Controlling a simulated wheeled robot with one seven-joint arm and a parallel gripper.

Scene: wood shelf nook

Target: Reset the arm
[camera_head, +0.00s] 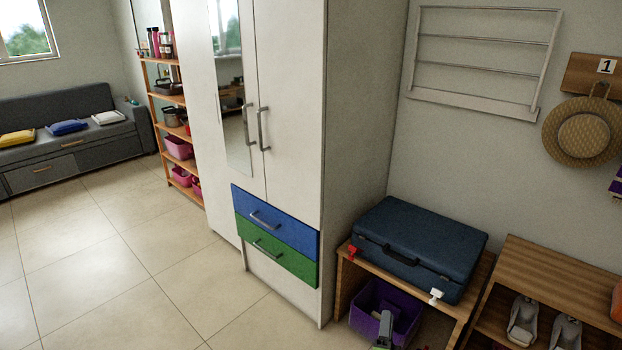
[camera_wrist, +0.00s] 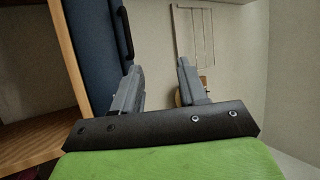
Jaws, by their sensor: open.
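My gripper (camera_wrist: 157,78) is open in the wrist view. Its two grey fingers stand apart with nothing between them, on a black bar above a green body. In the head view a grey part of my gripper (camera_head: 385,328) shows at the bottom edge, in front of the purple bin (camera_head: 364,306); the rest of the arm is out of frame. The dark blue suitcase (camera_head: 420,246) lies shut on the wooden bench (camera_head: 345,285). It also shows at the left of the wrist view (camera_wrist: 92,45), beyond the left finger.
A wooden shoe rack (camera_head: 560,275) stands right of the bench. The white wardrobe (camera_head: 290,110) with a blue drawer (camera_head: 275,220) and a green drawer (camera_head: 275,255) stands left. A wall rack (camera_head: 480,60) and hat (camera_head: 582,135) hang above. Tiled floor (camera_head: 110,265) at left is clear.

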